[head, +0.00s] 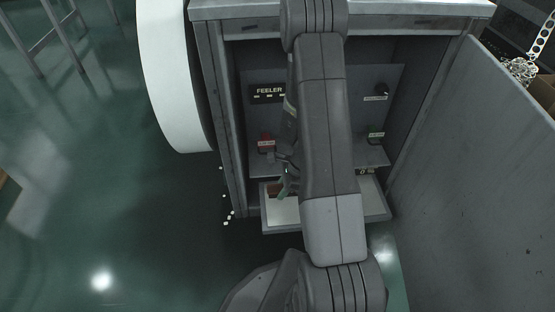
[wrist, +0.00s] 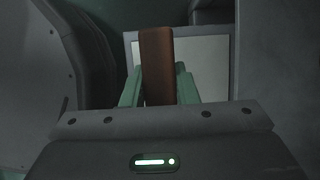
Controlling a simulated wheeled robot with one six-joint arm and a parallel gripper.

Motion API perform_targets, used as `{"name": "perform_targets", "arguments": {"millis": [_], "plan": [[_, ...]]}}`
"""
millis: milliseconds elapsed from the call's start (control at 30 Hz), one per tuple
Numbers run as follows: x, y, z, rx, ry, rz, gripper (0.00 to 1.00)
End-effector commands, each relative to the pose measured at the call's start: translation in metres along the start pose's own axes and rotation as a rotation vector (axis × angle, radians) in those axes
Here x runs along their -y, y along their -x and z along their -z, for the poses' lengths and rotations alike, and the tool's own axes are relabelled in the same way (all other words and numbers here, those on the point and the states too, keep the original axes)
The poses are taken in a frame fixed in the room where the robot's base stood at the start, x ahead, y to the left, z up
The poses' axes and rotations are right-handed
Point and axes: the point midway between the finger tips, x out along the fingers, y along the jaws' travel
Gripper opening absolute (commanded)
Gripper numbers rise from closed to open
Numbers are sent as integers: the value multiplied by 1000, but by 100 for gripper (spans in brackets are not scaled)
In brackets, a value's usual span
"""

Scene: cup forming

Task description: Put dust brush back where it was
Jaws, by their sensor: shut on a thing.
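The dust brush (wrist: 157,60) shows in the wrist view as a reddish-brown, upright bar between my gripper's two green fingers. In the head view a small brown part of it (head: 273,190) shows at the green fingertips. My gripper (wrist: 158,88) is shut on it. In the head view my gripper (head: 283,187) is inside the front of the cabinet, over the pale tray (head: 285,212) at the bottom. I cannot tell whether the brush touches the tray. The bristles cannot be made out, and my arm hides the middle of the cabinet.
The grey cabinet (head: 228,110) has side walls close around my arm. A shelf with a reddish item (head: 265,142) and small labels stands above the tray. A "FEELER" label (head: 268,93) is on the back wall. A large panel (head: 470,170) stands at right. Floor at left is mostly clear.

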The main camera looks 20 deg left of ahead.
Motion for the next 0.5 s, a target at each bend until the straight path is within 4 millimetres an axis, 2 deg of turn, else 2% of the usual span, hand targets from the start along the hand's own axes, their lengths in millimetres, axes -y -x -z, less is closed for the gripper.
{"name": "perform_targets", "arguments": {"millis": [100,300,400,500], "plan": [[33,-2,0,0,5,3,6],[85,-3,1,0,4,2,6],[104,-2,1,-1,2,1,6],[114,-1,0,0,2,0,6]]}}
